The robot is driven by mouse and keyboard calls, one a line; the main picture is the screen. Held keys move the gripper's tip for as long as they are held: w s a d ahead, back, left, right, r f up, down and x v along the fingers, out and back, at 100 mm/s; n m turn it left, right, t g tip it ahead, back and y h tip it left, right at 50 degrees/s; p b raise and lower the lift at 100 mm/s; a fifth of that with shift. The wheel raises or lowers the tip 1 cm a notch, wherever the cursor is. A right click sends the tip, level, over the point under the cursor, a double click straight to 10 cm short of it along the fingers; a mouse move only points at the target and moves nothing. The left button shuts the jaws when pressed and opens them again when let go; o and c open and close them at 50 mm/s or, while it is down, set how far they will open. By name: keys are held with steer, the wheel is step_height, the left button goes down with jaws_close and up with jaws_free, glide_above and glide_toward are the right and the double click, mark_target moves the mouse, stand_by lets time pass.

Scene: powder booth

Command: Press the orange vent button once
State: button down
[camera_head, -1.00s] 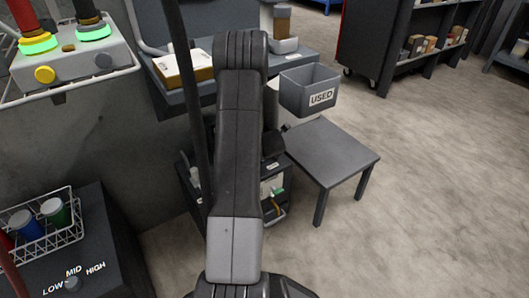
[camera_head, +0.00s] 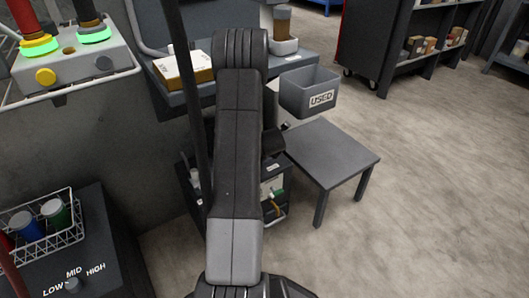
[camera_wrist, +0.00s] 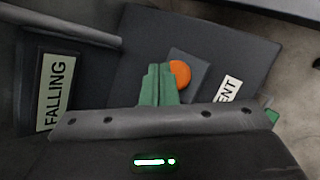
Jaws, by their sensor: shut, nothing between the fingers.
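The round orange vent button (camera_wrist: 180,73) sits on a small grey square mount on a dark panel in the wrist view. My gripper (camera_wrist: 159,69) has green fingers held together with nothing between them. Its fingertips appear just left of the button and overlap its left edge in the picture. I cannot tell whether they touch it. A white label (camera_wrist: 227,92) beside the button reads "ENT", its first letter cut off from sight. In the head view my arm hides the button and gripper.
A "FALLING" label (camera_wrist: 55,88) and a grey bar (camera_wrist: 70,24) lie to the left in the wrist view. In the head view, a grey low table (camera_head: 332,156) and the "USED" bin (camera_head: 310,92) stand right of my arm. Open floor lies farther right.

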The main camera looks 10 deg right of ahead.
steer(key=shift+r, duration=0.25)
steer(key=shift+r+p, duration=1.35)
steer(key=shift+r, duration=1.1)
steer(key=shift+f, duration=0.1)
steer(key=shift+f, duration=0.1)
steer(key=shift+f+b, duration=0.5)
steer(key=shift+f, duration=0.05)
steer(key=p, duration=0.3)
steer(key=shift+r, duration=0.15)
steer(key=shift+p, duration=0.4)
steer(key=shift+r+p, duration=1.2)
steer(key=shift+r, duration=1.25)
